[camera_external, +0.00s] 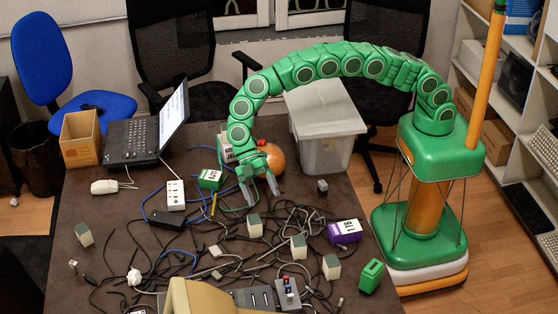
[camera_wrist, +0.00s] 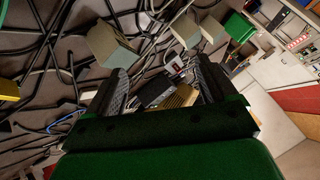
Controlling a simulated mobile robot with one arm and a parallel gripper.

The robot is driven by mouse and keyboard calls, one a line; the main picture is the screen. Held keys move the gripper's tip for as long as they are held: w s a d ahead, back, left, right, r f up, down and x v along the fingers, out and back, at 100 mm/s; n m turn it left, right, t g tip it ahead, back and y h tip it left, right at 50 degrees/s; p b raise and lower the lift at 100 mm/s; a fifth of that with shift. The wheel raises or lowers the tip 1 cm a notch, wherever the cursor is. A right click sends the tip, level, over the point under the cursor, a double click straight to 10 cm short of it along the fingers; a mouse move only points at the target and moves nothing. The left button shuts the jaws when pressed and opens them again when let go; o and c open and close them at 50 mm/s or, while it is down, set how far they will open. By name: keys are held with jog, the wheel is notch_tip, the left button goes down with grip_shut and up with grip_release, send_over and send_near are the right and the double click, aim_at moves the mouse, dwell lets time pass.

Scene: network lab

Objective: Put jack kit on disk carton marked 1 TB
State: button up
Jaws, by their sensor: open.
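My gripper (camera_external: 261,194) hangs above the dark table at its middle, fingers apart and empty. In the wrist view its two fingers (camera_wrist: 163,84) stand apart with table clutter beyond them. A purple carton (camera_external: 344,232) with a white label lies right of the gripper. A green carton (camera_external: 210,179) with a white label lies to its left. A red-and-white carton (camera_external: 226,150) stands behind, partly hidden by my arm. The labels are too small to read surely, so I cannot tell which says 1 TB. Several small grey-beige boxes with dark green sides (camera_external: 298,246) lie around; I cannot tell which thing is the jack kit.
Tangled cables (camera_external: 240,245) cover the table middle. A laptop (camera_external: 146,132), a cardboard box (camera_external: 80,138), a power strip (camera_external: 175,194) and an orange ball (camera_external: 272,157) stand left and behind. A green box (camera_external: 371,276) is near the right edge. A grey bin (camera_external: 325,120) stands behind.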

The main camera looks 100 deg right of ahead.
jog(key=m+h, duration=0.2)
jog(key=m, duration=0.1)
jog(key=w+a+r+m+t+h, duration=0.1)
jog(key=m+h, duration=0.1)
jog(key=m, duration=0.2)
jog(key=a+m+t+h, duration=0.1)
jog(key=m+h, duration=0.2)
jog(key=shift+w+a+r, duration=0.2)
jog(key=shift+w+a, duration=0.05)
jog(key=shift+w, duration=0.15)
jog(key=w+r+m+t+h, duration=0.1)
jog(key=r+m, duration=0.1)
jog(key=m, duration=0.1)
send_over(255, 219)
jog(key=f, duration=0.4)
jog(key=shift+d+f, duration=0.25)
jog(key=shift+f, duration=0.15)
jog(key=shift+a+f, duration=0.15)
jog(key=shift+f, duration=1.95)
jog(key=shift+a+f, duration=0.1)
jog(key=shift+f, duration=2)
jog(key=shift+w, duration=0.1)
